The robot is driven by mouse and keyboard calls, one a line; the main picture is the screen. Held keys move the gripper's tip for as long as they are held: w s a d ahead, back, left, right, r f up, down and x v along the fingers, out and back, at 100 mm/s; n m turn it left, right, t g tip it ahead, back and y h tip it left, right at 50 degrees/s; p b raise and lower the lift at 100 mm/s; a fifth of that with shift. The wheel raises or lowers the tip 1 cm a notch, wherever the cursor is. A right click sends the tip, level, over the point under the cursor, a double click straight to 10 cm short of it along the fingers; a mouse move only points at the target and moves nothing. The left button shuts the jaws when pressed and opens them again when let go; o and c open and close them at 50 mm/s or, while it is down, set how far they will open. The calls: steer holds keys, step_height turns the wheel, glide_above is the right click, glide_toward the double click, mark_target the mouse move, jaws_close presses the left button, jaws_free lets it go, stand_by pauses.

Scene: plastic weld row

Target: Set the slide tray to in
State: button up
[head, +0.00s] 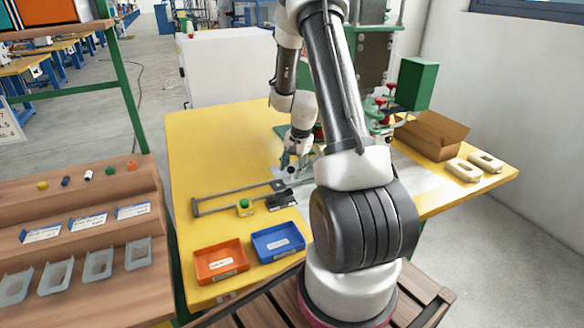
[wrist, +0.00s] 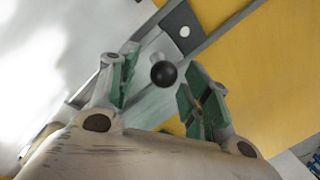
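The slide tray (wrist: 150,100) shows in the wrist view as a grey metal plate with a black ball knob (wrist: 163,74) standing on it. My gripper (wrist: 160,83) is open, with its green-padded fingers on either side of the knob in the picture. A gap shows between the knob and the fingers; I cannot tell whether the fingertips are down at its height. In the head view, my gripper (head: 290,168) is low over the slide rails (head: 235,189), and my arm hides part of the tray and press.
A green-button box (head: 244,207) and a dark block (head: 284,201) sit near the rails. An orange bin (head: 221,262) and a blue bin (head: 278,243) stand at the yellow table's (head: 205,150) front. A cardboard box (head: 432,134) and two pale parts (head: 475,167) lie right.

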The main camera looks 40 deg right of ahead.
step_height(320, 180, up, 12)
steer(key=s, duration=0.2)
steer(key=shift+d, duration=0.4)
steer(key=shift+s+f, duration=0.1)
steer(key=shift+f, duration=0.05)
stand_by(0.3)
steer(key=s+a+r+n+t, duration=0.1)
steer(key=s+a+r+n, duration=0.5)
steer(key=s, duration=0.6)
steer(key=s+a+r+n+t, duration=0.1)
steer(key=s+a+r+n, duration=0.6)
steer(key=s+r, duration=0.5)
steer(key=a, duration=0.2)
steer(key=shift+s+a+r+n+h, duration=0.15)
steer(key=shift+a+r+n+h, duration=0.15)
steer(key=shift+a+r+h, duration=0.1)
